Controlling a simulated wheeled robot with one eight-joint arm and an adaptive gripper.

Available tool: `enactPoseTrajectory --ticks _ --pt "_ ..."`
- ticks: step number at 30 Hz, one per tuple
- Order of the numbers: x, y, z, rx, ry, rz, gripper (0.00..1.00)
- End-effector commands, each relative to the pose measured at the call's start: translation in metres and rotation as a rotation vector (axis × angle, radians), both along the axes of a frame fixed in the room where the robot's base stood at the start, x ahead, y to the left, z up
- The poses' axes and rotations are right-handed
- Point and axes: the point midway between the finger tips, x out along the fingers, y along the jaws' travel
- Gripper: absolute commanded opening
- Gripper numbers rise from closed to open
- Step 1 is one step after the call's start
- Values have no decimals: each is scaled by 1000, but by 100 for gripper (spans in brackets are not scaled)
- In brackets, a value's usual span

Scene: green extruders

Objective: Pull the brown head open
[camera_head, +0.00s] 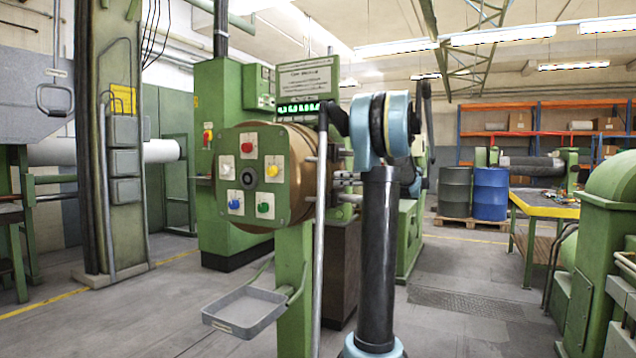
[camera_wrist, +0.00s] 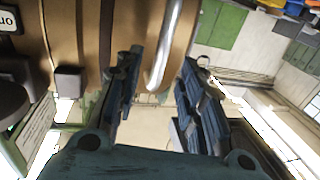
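The brown head (camera_head: 300,170) is a drum-shaped body behind a green panel with coloured buttons. In the wrist view the brown head (camera_wrist: 115,30) fills the upper left and middle. A curved silver handle (camera_wrist: 170,40) runs across it. My gripper (camera_wrist: 161,58) is open, with its two dark fingers apart on either side of the handle's lower end. I see gaps beside the handle and cannot tell how deep it lies between the fingers. In the head view my arm covers the head's right side and the gripper cannot be made out.
A grey tray (camera_head: 244,310) sticks out low in front of the green post. A blue barrel (camera_head: 490,194) and a yellow-edged workbench (camera_head: 545,205) stand at the right. A green machine (camera_head: 600,260) is at the near right. The floor between is clear.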

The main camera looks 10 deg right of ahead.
Motion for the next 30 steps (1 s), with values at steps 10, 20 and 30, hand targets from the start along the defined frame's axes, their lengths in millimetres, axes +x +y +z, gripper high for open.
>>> enactPoseTrajectory --ticks 10,20,30 --pt "24 55 0 0 0 3 36" --pt "36 80 0 0 0 1 36" --pt "37 81 0 0 1 0 30"
